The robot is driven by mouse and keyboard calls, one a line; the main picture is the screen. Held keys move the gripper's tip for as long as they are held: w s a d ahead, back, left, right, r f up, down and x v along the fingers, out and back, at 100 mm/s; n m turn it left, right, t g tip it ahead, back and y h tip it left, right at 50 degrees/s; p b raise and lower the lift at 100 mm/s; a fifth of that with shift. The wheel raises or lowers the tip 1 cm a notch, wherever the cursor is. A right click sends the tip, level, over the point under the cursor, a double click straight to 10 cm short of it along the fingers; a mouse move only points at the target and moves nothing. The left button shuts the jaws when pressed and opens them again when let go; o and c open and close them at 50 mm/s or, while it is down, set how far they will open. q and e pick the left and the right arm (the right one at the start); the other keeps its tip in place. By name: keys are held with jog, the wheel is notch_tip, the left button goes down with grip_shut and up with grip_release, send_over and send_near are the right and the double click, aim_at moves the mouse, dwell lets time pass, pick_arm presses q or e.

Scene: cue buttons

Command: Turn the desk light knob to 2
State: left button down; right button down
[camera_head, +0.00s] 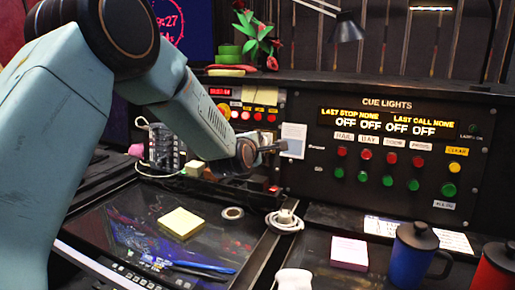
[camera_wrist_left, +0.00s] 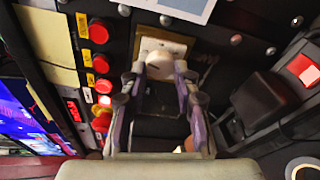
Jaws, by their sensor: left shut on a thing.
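The desk light knob (camera_wrist_left: 158,64) is a round white knob on a beige plate (camera_wrist_left: 178,46) on the dark panel, in the left wrist view. My left gripper (camera_wrist_left: 160,74) has a finger on each side of the knob and is shut on it. In the head view my left gripper (camera_head: 268,150) is at the panel left of the cue lights board, and the knob cannot be made out there. The numbers around the knob and its setting are not readable. My right gripper is not in view.
Red buttons (camera_wrist_left: 99,33) run in a column left of the gripper in the wrist view. A dark box with a red switch (camera_wrist_left: 302,69) is at the right. The cue lights board (camera_head: 385,108), sticky notes (camera_head: 181,222), a blue mug (camera_head: 412,256) and a red mug (camera_head: 493,269) surround the desk.

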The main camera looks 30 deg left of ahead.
pick_arm(q)
jog(key=n+b, duration=0.3)
jog(key=n, duration=0.1)
jog(key=shift+w+r+h, duration=0.1)
jog(key=shift+r+h, duration=0.05)
jog(key=shift+h, duration=0.15)
jog(key=n+b, duration=0.1)
jog(key=b, duration=0.1)
jog(key=n+b, duration=0.2)
jog(key=shift+r+n+g+h, duration=0.2)
jog(key=shift+n+g+h, duration=0.1)
jog(key=shift+r+n+b, duration=0.1)
jog(key=shift+n+b, duration=0.2)
jog(key=shift+b, duration=0.1)
jog(key=shift+a, duration=0.1)
jog(key=c, duration=1.4)
grip_release()
jog(key=o, duration=0.4)
jog(key=shift+w+f, duration=0.15)
jog(key=shift+f, duration=0.05)
